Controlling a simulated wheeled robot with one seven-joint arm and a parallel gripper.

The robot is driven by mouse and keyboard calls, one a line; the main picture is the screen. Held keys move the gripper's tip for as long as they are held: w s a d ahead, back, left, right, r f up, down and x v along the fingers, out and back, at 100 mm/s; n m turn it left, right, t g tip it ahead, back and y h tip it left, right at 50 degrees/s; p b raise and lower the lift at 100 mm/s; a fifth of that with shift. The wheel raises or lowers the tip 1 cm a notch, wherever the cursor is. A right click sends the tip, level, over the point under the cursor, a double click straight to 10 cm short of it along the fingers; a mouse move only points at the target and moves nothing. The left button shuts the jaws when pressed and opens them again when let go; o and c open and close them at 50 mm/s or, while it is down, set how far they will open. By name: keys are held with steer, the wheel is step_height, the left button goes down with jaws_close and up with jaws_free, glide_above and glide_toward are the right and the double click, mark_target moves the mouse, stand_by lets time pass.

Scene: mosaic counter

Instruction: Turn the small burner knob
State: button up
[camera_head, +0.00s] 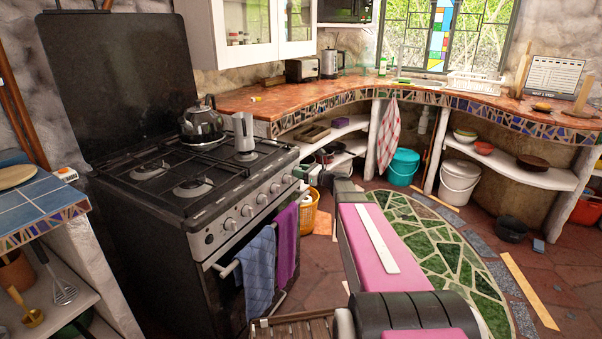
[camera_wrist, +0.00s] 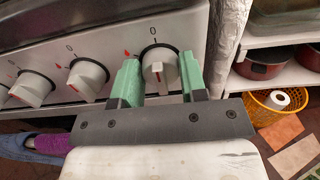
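The stove (camera_head: 215,215) has a row of round white knobs along its sloped front panel. The knob at the right end of the row (camera_wrist: 158,68) has a red line on its face and stands between my gripper's two green fingers in the wrist view. My gripper (camera_wrist: 160,75) is open, one finger on each side of this knob, with small gaps visible. The red line looks roughly upright, below the 0 mark. In the head view my gripper (camera_head: 302,172) is at the panel's right end. Which burner this knob serves cannot be told.
More knobs, such as the neighbouring knob (camera_wrist: 88,78), sit to the left. A blue towel (camera_head: 256,264) and a purple towel (camera_head: 286,243) hang on the oven front. A kettle (camera_head: 202,125) and a moka pot (camera_head: 243,133) stand on the stove. A yellow basket (camera_head: 322,213) is to its right.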

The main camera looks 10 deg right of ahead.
steer(key=shift+n, duration=0.3)
steer(key=n, duration=0.4)
steer(key=shift+s, duration=0.1)
steer(key=n, duration=0.6)
steer(key=shift+a+f, duration=0.1)
steer(key=n, duration=0.4)
steer(key=shift+s+f, duration=0.1)
steer(key=n, duration=0.5)
steer(key=shift+f, duration=0.1)
stand_by(0.3)
steer(key=o, duration=0.9)
